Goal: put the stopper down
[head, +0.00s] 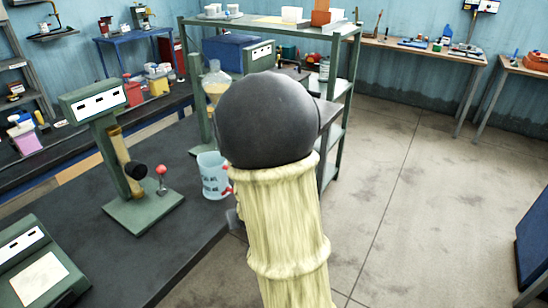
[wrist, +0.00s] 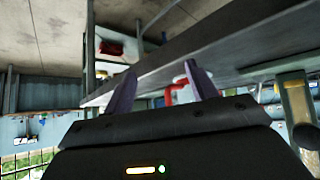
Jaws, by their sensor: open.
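I cannot make out the stopper for certain in either view. In the wrist view my gripper (wrist: 161,88) is open, its two dark fingers spread with no object clearly held between them. A red bent piece (wrist: 172,92) shows beside the right finger; I cannot tell whether it touches it. In the head view my arm hides most of the gripper. A pale blue printed beaker (head: 212,178) stands on the dark bench just left of my arm, with small red parts at its right side. A glass flask with yellowish liquid (head: 215,88) stands behind it.
A green stand (head: 143,205) with a tilted tube, a black knob and a red ball (head: 160,170) is on the dark bench (head: 190,245) at left. A green box (head: 40,265) is at front left. A green shelf unit (head: 343,70) stands behind my arm. Bare floor lies right.

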